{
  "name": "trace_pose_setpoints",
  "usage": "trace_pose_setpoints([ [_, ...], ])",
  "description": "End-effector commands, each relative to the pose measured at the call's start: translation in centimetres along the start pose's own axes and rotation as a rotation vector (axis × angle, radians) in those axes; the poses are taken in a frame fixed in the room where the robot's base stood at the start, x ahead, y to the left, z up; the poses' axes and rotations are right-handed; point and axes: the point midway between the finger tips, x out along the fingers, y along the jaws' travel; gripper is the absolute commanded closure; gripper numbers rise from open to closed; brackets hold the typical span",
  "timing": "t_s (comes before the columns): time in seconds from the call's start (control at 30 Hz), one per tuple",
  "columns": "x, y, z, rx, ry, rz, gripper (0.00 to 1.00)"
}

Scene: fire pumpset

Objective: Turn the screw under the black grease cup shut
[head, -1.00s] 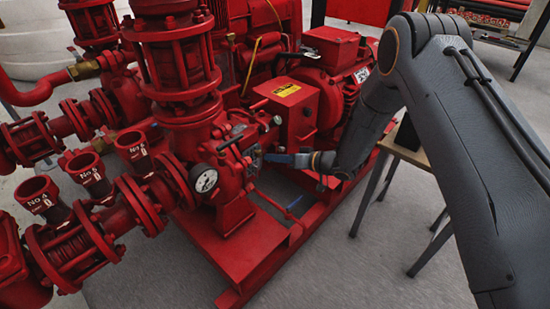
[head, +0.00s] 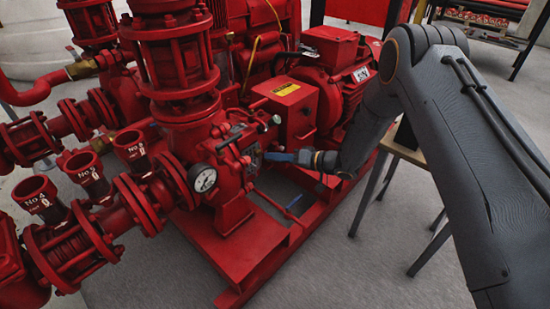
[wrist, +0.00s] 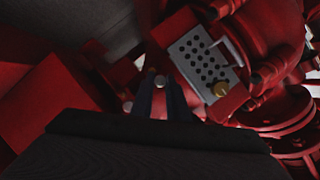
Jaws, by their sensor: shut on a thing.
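My gripper (head: 268,157) reaches in from the right at the pump's side, below the red box. In the head view the screw is too small to make out by the fingertips. I cannot clearly pick out the black grease cup in either view.
The red box (head: 291,108) and motor (head: 335,68) stand close by. A pressure gauge (head: 203,178) is left of the gripper. A table leg (head: 368,195) stands at the right.

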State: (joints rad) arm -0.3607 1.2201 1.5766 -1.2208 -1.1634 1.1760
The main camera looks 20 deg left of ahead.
Motion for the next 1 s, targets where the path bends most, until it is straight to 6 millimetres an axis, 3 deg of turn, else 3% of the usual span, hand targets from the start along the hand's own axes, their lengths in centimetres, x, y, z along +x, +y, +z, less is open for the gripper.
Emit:
trace_pose_setpoints([
  [0.03,0.0,0.1,-0.3,-0.001,0.005,0.003,0.81],
  [0.13,0.0,0.1,-0.2,-0.001,0.004,0.003,0.67],
  [0.47,-0.3,0.0,-0.1,0.000,0.002,0.002,0.67],
  [1.0,-7.5,0.1,-0.3,0.001,0.004,0.004,0.67],
])
